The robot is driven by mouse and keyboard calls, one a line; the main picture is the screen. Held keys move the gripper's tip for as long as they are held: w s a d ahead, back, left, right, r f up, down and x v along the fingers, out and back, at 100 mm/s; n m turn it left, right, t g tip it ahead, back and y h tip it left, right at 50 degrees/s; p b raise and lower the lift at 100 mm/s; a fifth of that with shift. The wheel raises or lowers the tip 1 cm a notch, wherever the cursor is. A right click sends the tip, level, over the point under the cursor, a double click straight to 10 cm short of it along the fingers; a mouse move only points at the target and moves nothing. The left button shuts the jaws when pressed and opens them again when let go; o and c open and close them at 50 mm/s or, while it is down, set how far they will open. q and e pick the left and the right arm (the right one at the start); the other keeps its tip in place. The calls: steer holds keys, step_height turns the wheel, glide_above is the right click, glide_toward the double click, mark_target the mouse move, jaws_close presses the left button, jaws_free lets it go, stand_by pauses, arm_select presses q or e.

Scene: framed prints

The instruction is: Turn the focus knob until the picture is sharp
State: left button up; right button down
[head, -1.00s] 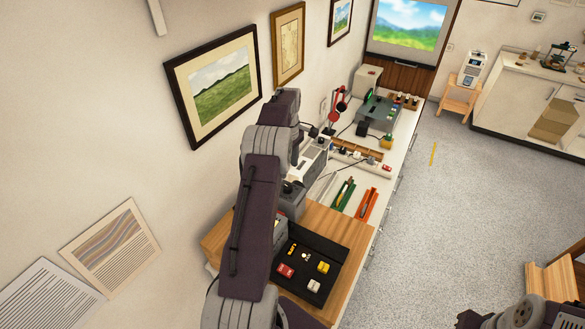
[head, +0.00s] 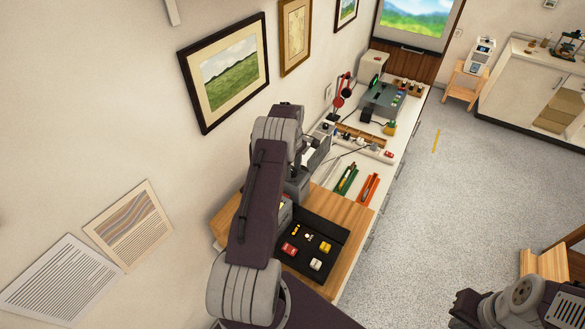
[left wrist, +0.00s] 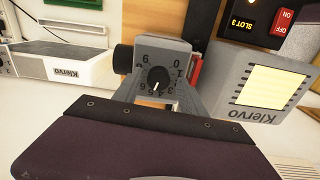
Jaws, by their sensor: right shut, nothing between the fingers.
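The picture (head: 412,20) on the back wall is a landscape of green ground and blue hills, with soft outlines. In the left wrist view the black knob (left wrist: 157,78) sits on a grey box with a numbered dial (left wrist: 160,58); its white mark points down and left, near the low middle numbers. My left gripper (left wrist: 160,95) has its grey fingers apart, one on each side below the dial, with no clear contact on the knob. In the head view my left arm hides that gripper and the knob. My right gripper (head: 468,308) is shut and empty at the bottom right.
A black tray (head: 335,232) with small coloured blocks lies on the wooden bench top (head: 357,240). Green and orange trays (head: 369,188), a red lamp (head: 340,90) and a grey device (head: 380,98) stand further along. Framed prints (head: 225,70) hang on the left wall.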

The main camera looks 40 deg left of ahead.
arm_select(q)
steer(key=shift+w, duration=0.15)
jaws_close()
steer(key=shift+f+b, duration=0.2)
steer(key=shift+b, duration=0.2)
steer(key=m+b, duration=0.2)
steer(key=m, duration=0.1)
steer(key=shift+a, duration=0.1)
steer(key=shift+r+m+b, duration=0.2)
steer(key=shift+m+b, duration=0.1)
steer(key=shift+m, duration=0.7)
steer(key=shift+o, duration=1.2)
jaws_free()
